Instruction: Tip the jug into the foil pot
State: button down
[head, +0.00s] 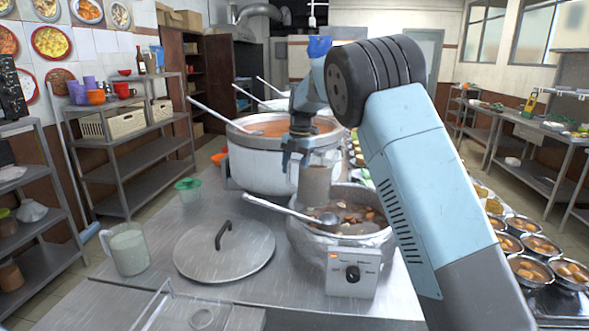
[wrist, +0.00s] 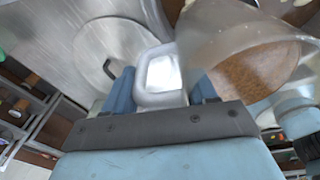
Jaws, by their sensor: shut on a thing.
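My gripper (head: 298,146) is shut on the handle of a clear jug (head: 316,184). The jug holds something brown and hangs above the front pot, looking close to upright. In the wrist view the fingers (wrist: 163,88) close on the pale handle, and the clear jug (wrist: 215,28) with its brown content lies to the right. The front pot (head: 305,241), silvery and foil-like, has a control box with a dial and holds dark broth with pieces. A ladle (head: 280,208) rests across its rim. The jug's lower end partly covers the pot's back rim.
A larger pot (head: 255,172) of reddish soup with a ladle stands behind. A lid (head: 224,252) lies left of the front pot. Another pale jug (head: 128,250) and a green cup (head: 188,190) stand on the steel counter (head: 130,291). Small bowls (head: 530,271) line the right.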

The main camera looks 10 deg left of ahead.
jog(key=shift+s+d+r+t+y, duration=0.15)
jog(key=shift+r+t+y, duration=0.55)
jog(key=shift+r+y, duration=0.9)
jog(key=shift+s+d+r+t+y, duration=0.1)
jog(key=shift+d+r+t+y, duration=0.3)
jog(key=shift+y, duration=0.3)
jog(key=shift+s+d+r+t+y, duration=0.1)
jog(key=shift+d+r+t+y, duration=0.15)
jog(key=shift+r+y, duration=0.35)
jog(key=shift+s+d+f+n+t+y, duration=0.2)
jog(key=shift+s+d+f+t+y, duration=0.45)
jog(key=shift+d+y, duration=1.05)
jog(key=shift+s+d+f+n+t+y, duration=0.2)
jog(key=shift+s+d+f+t+y, duration=0.4)
jog(key=shift+d+y, duration=1.1)
jog(key=shift+s+d+f+n+t+y, duration=0.2)
jog(key=shift+s+d+f+t+y, duration=0.45)
jog(key=shift+d+y, duration=1)
jog(key=shift+s+d+r+y, duration=0.2)
jog(key=shift+s+d+y, duration=0.05)
jog(key=shift+y, duration=0.35)
jog(key=shift+s+d+r+y, duration=0.15)
jog(key=shift+s+d+y, duration=0.1)
jog(key=shift+y, duration=0.3)
